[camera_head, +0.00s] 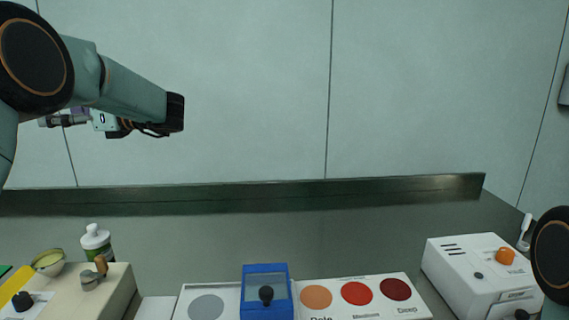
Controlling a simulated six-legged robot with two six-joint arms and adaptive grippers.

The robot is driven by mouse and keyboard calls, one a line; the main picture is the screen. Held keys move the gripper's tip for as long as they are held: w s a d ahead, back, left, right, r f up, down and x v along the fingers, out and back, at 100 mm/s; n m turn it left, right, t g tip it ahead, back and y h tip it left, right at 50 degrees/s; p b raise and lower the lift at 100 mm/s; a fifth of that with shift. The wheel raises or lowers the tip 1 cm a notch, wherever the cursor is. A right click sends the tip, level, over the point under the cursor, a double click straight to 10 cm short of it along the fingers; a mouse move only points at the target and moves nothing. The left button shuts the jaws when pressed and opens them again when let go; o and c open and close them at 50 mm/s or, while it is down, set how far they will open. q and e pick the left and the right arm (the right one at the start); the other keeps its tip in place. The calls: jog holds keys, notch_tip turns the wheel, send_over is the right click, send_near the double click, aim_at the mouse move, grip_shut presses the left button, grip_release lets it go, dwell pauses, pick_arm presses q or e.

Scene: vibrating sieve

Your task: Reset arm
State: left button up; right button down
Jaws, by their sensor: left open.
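My left arm comes in from the upper left, raised well above the bench. My left gripper (58,119) is partly hidden behind and below my own forearm; it is open, apart from everything on the bench, and I see nothing held in it. Of my right arm, only a dark round joint shows at the right edge; the right gripper is out of the picture.
Along the front stand a beige device (117,285), a bowl (47,264), a white-capped bottle (96,240), a blue-framed box (265,270), a panel with red-toned circles (345,283) and a white machine (450,262). The bench behind them is clear.

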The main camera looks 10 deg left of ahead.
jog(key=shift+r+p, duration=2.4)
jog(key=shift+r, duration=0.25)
